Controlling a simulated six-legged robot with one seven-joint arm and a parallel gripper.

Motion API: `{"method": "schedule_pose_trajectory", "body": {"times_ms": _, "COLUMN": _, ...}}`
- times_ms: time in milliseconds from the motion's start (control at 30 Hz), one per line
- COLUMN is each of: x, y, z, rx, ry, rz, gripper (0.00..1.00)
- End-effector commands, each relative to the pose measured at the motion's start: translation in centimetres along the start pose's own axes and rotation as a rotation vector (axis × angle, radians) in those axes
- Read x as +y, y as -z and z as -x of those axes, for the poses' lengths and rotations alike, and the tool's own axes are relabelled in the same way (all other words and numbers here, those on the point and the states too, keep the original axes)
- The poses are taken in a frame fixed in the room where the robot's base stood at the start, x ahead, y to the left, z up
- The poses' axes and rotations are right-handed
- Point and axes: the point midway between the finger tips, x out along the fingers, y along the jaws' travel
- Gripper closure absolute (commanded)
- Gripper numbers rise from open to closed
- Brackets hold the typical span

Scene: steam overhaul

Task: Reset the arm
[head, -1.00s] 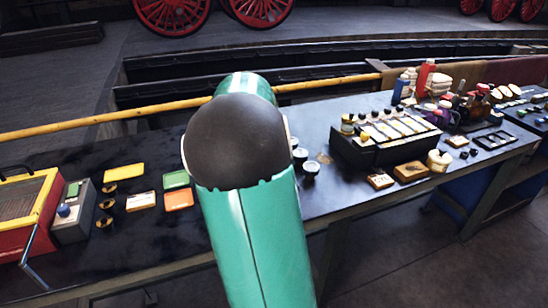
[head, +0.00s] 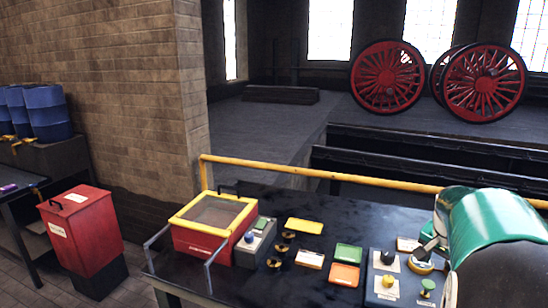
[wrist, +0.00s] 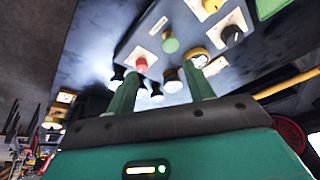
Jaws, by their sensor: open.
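My gripper (wrist: 162,98) shows in the wrist view with two green fingers standing apart and nothing between them. It is open, above the dark workbench. Past the fingertips is a grey control panel (wrist: 150,40) with a green knob (wrist: 170,43), a red knob (wrist: 141,64) and dark knobs.
A red box with a yellow-framed top (head: 210,225) stands at the bench's left end. Yellow, green and orange trays (head: 345,275) lie right of it. A yellow rail (head: 300,175) runs behind the bench.

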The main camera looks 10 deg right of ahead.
Motion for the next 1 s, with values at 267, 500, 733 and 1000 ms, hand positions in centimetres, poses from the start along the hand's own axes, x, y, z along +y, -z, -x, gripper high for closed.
{"method": "schedule_pose_trajectory", "body": {"times_ms": 267, "x": -5.0, "y": -12.2, "z": 7.7, "rx": -0.034, "ry": 0.209, "rz": 0.345, "gripper": 0.48}}
{"method": "schedule_pose_trajectory", "body": {"times_ms": 500, "x": -5.5, "y": -23.0, "z": 12.8, "rx": -0.005, "ry": 0.335, "rz": 0.670, "gripper": 0.48}}
{"method": "schedule_pose_trajectory", "body": {"times_ms": 733, "x": -3.5, "y": -31.6, "z": 15.1, "rx": 0.060, "ry": 0.398, "rz": 0.954, "gripper": 0.48}}
{"method": "schedule_pose_trajectory", "body": {"times_ms": 1000, "x": -2.3, "y": -34.4, "z": 15.3, "rx": 0.092, "ry": 0.407, "rz": 1.062, "gripper": 0.48}}
